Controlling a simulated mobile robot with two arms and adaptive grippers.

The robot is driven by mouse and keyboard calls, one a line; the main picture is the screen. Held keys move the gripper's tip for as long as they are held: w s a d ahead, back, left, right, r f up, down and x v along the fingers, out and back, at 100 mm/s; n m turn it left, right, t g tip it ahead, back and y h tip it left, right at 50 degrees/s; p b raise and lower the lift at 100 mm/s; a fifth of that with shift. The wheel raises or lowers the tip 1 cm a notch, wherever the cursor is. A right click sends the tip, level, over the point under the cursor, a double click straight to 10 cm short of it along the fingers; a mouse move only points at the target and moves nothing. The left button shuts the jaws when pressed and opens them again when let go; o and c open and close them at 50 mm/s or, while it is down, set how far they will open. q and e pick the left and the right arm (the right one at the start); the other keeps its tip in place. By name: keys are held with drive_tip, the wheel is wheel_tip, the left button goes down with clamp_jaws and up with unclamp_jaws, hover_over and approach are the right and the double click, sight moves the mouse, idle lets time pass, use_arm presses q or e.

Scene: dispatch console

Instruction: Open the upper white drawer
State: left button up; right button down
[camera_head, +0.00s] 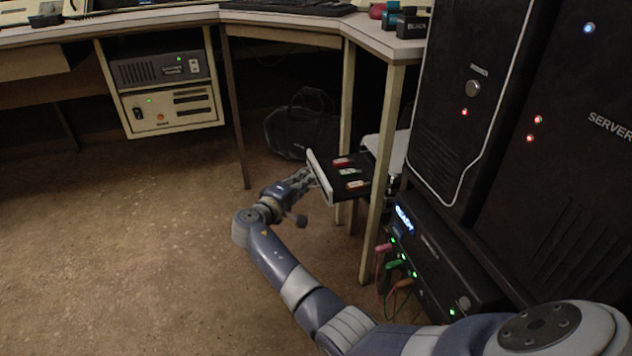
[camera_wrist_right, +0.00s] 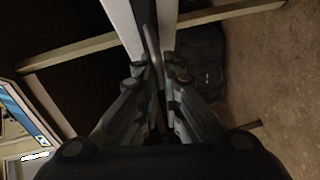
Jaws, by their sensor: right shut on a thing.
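The upper white drawer (camera_head: 319,177) stands pulled out from under the desk beside the server cabinet, its dark inside showing. A red, a green and an orange small item lie in it. My right gripper (camera_head: 306,180) is at the outer face of its white front, shut on the drawer's handle. In the right wrist view the fingers (camera_wrist_right: 158,80) close on the thin handle (camera_wrist_right: 153,45), with the pale drawer front (camera_wrist_right: 126,28) right beside it. My left gripper is in neither view.
A desk leg (camera_head: 382,170) stands just right of the drawer. A black server cabinet (camera_head: 480,80) and a low unit with cables (camera_head: 440,260) fill the right side. A black bag (camera_head: 300,125) lies behind. The brown floor (camera_head: 120,240) at left is clear.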

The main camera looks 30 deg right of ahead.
drive_tip(key=shift+w+a, duration=0.1)
drive_tip(key=shift+a, duration=0.2)
drive_tip(key=c, duration=1.8)
unclamp_jaws()
drive_tip(key=shift+o, duration=0.2)
drive_tip(key=v, duration=1.2)
